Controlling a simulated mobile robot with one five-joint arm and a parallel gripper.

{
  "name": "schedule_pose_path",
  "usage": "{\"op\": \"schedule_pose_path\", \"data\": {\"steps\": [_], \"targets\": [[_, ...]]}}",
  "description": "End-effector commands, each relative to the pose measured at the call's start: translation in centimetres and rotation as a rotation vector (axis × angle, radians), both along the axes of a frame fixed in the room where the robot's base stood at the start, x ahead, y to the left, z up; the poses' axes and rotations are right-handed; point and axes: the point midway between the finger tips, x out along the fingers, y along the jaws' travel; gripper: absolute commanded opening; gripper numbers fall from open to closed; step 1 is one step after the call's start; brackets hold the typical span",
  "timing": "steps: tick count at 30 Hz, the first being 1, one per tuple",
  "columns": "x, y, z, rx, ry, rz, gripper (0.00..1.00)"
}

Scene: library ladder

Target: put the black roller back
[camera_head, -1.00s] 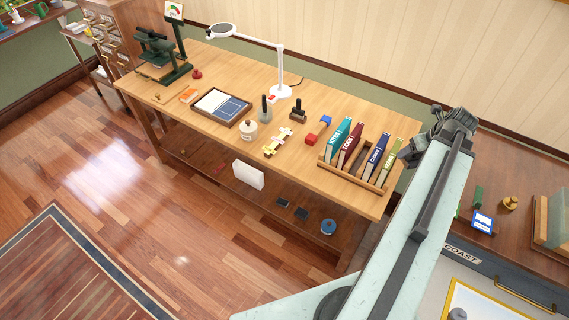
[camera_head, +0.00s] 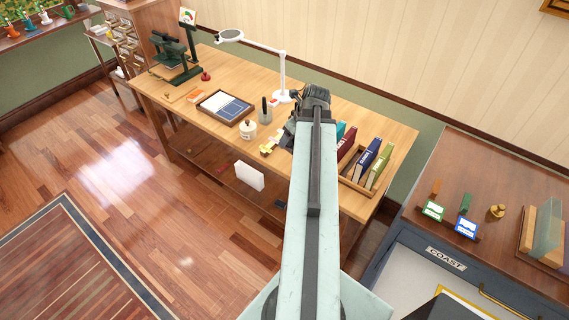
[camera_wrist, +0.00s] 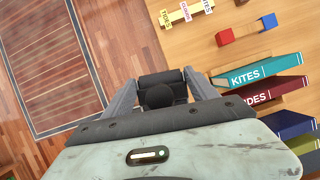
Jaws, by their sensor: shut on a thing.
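The black roller (camera_wrist: 152,80) is between the fingers of my gripper (camera_wrist: 162,88) in the wrist view, a dark cylinder with a round dark knob facing the camera. My gripper is shut on it. In the head view my gripper (camera_head: 311,97) is over the right half of the wooden table (camera_head: 225,70), left of the books. The roller cannot be made out clearly there. A small dark item that stood near the lamp base is now covered by my arm.
White lamp (camera_head: 281,75), blue-sheeted tray (camera_head: 226,106), lidded jar (camera_head: 248,129) and yellow label rack (camera_head: 270,146) lie left of my gripper. Books stand in a wooden rack (camera_head: 358,187) to the right. The wrist view shows a red-and-blue block piece (camera_wrist: 247,31).

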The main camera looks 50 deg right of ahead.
Motion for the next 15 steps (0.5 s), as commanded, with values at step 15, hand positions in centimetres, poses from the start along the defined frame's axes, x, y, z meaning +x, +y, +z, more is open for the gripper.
{"op": "schedule_pose_path", "data": {"steps": [15], "targets": [[-2.5, 0.4, -13.4, 0.003, 0.0, 0.089, 0.16]]}}
